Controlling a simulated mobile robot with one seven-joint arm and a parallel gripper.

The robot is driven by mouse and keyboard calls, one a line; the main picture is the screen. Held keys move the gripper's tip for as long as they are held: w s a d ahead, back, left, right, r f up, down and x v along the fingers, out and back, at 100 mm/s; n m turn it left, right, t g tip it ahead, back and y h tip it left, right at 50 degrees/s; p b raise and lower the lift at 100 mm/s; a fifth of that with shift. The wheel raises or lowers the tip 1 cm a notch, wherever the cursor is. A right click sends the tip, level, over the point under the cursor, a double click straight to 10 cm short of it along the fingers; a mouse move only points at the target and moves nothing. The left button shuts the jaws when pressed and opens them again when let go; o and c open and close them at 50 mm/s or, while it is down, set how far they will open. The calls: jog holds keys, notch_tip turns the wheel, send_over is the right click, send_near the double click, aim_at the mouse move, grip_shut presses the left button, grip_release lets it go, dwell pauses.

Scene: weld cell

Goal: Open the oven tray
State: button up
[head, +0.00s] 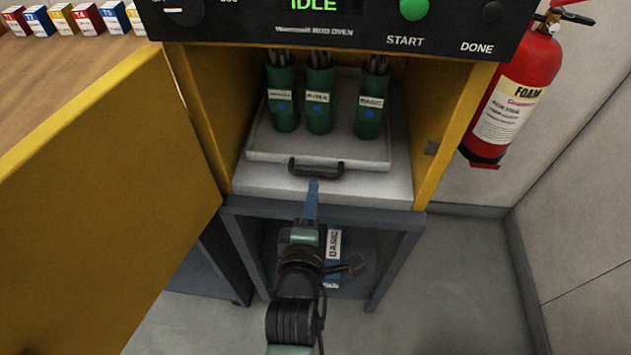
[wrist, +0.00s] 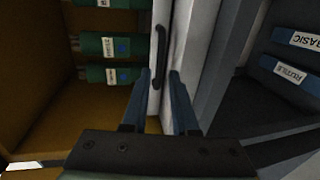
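The oven tray (head: 345,150) is a light grey shallow tray inside the yellow oven (head: 440,120). Three green canisters of rods (head: 319,112) stand on it. Its black handle (head: 316,171) is on the front edge, and it also shows in the wrist view (wrist: 157,58). My gripper (head: 313,184) is just in front of and below the handle. In the wrist view my gripper (wrist: 160,73) has its two blue fingers apart, with the handle just ahead of the fingertips. Nothing is held. Whether a finger touches the tray front I cannot tell.
The yellow oven door (head: 90,200) stands open at the left. A control panel (head: 330,22) reading IDLE is above. A red extinguisher (head: 512,100) hangs at the right. The floor (head: 450,290) at right is clear.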

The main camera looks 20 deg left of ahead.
jog(key=shift+b+x, duration=0.35)
jog(key=shift+x, duration=2.15)
grip_shut()
